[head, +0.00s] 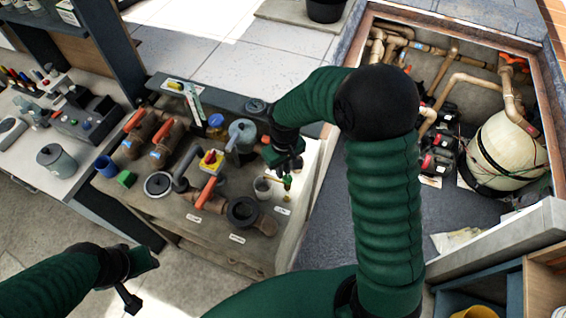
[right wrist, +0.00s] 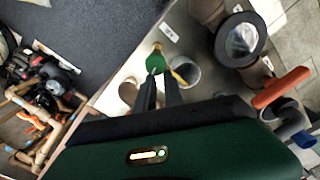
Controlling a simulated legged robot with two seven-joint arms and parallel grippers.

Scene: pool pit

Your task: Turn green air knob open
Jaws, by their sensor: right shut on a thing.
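The green air knob (right wrist: 155,63) shows in the right wrist view as a small round green piece at the tips of my right gripper (right wrist: 157,82). Its fingers are close together and shut on it. In the head view my right gripper (head: 287,168) is over the right end of the bench, and the knob is small there and partly hidden by the gripper.
The bench (head: 160,212) carries pipes, an orange-handled valve (head: 206,192), a red and yellow knob (head: 210,160) and a dark round flange (head: 243,212). A grey cup (head: 263,185) stands near the right gripper. The pit with a large cream tank (head: 505,150) is at the right.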

